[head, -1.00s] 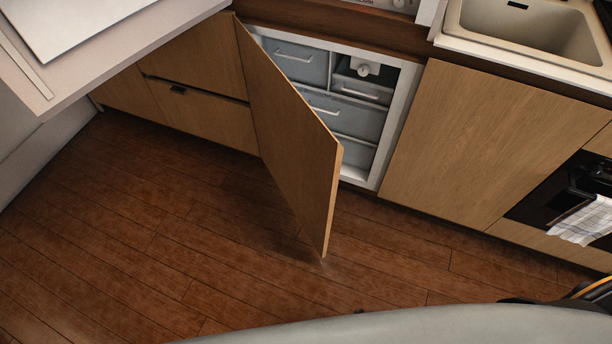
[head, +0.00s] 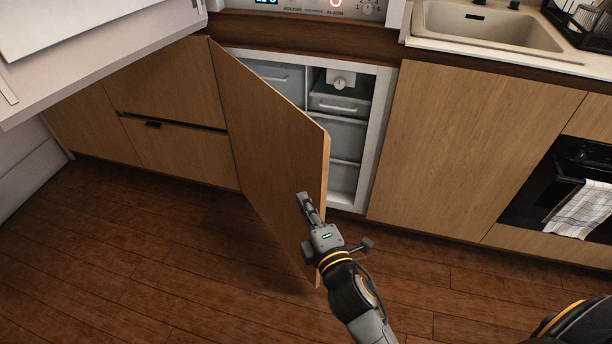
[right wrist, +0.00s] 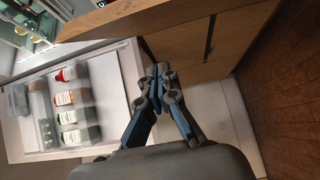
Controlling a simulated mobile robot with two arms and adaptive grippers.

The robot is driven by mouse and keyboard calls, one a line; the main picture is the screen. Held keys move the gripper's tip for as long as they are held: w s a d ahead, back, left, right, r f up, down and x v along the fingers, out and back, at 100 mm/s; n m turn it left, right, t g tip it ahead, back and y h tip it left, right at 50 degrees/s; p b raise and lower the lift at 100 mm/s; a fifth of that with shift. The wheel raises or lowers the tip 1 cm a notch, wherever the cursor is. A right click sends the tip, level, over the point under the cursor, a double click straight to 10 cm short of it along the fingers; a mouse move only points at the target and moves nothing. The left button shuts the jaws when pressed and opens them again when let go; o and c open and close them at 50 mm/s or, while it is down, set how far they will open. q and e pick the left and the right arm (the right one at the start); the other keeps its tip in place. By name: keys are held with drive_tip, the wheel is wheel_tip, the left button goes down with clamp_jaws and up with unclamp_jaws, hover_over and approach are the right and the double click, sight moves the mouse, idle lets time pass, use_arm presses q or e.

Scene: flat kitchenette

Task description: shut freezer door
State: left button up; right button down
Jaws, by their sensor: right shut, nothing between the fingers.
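The wooden freezer door (head: 265,130) stands ajar in the head view, hinged at its left side, with its free edge out over the floor. Behind it is the white-framed freezer compartment (head: 378,140) with grey drawers (head: 345,135). My right gripper (head: 304,198) is shut and empty, in front of the door's outer face near the free edge. I cannot tell whether it touches the door. Its closed fingers also show in the right wrist view (right wrist: 160,82). My left gripper is not in view.
An open white door (right wrist: 100,95) with bottles (right wrist: 68,98) in its shelf shows in the right wrist view. A closed cabinet (head: 470,140), a sink (head: 485,28) and an oven with a towel (head: 580,208) are at the right. The wooden floor (head: 180,270) is clear.

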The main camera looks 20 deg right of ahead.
sight(308, 173)
drive_tip(key=shift+w+d, duration=0.55)
drive_tip(key=shift+w, duration=0.9)
drive_tip(key=shift+w+d, duration=0.6)
drive_tip(key=shift+w, duration=0.9)
drive_tip(key=shift+w+d, duration=0.55)
drive_tip(key=shift+w, duration=0.9)
drive_tip(key=shift+d, duration=0.1)
